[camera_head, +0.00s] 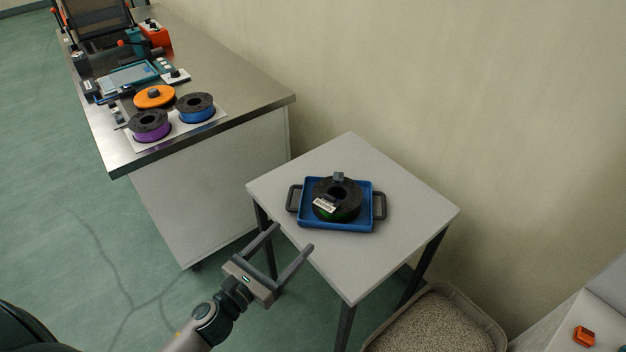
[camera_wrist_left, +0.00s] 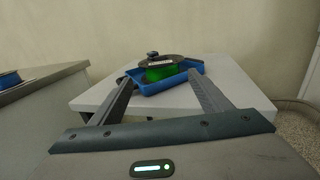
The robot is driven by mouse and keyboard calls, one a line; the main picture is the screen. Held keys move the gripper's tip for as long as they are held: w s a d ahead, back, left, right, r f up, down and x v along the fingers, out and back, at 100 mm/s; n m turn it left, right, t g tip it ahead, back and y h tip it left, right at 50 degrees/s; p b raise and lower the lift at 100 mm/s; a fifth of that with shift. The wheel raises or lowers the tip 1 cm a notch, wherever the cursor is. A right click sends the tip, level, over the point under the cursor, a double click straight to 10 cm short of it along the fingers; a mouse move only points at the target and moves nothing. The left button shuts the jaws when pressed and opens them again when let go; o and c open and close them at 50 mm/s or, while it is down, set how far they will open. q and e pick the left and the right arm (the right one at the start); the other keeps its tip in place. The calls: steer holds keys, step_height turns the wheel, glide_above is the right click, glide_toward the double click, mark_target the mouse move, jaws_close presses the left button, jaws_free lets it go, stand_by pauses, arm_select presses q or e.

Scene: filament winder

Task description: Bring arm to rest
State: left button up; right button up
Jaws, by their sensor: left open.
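My left gripper (camera_head: 290,249) is open and empty, in front of the small white table (camera_head: 408,214), with its fingers pointing toward it. In the left wrist view its two fingers (camera_wrist_left: 160,93) are spread wide with nothing between them. A black spool with green filament (camera_head: 337,198) lies flat in a blue tray (camera_head: 342,227) with dark handles on the table. The spool also shows beyond the fingertips in the left wrist view (camera_wrist_left: 158,69), apart from them. My right gripper is not in view.
A metal-topped bench (camera_head: 222,70) at the left holds a purple spool (camera_head: 150,127), a blue spool (camera_head: 196,108), an orange spool (camera_head: 154,97) and winder equipment. A bin of granules (camera_head: 438,325) stands right of the table. The wall is close behind.

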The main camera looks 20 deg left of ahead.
arm_select(q)
steer(key=s+a+f+n+g+y, duration=0.3)
steer(key=a+n+y, duration=0.1)
steer(key=n, duration=0.8)
steer(key=s+a+f+n+g+y, duration=0.2)
steer(key=s+a+f+n+y, duration=0.15)
steer(key=n, duration=0.75)
steer(key=s+d+f+n+g+h, duration=0.1)
steer(key=s+d+f+n+g, duration=0.2)
steer(key=s+n, duration=0.5)
steer(key=s+d+f+n+g+h, duration=0.1)
steer(key=s+d+n+g, duration=0.2)
steer(key=s+n+g, duration=0.5)
step_height(320, 180, down, 22)
steer(key=w+d+m+t, duration=0.1)
steer(key=d+t, duration=0.1)
steer(key=t, duration=0.1)
steer(key=s+f, duration=0.5)
steer(key=f, duration=0.5)
steer(key=s+f, duration=0.6)
steer(key=f, duration=0.3)
steer(key=shift+f+m+h, duration=0.35)
steer(key=shift+m, duration=0.05)
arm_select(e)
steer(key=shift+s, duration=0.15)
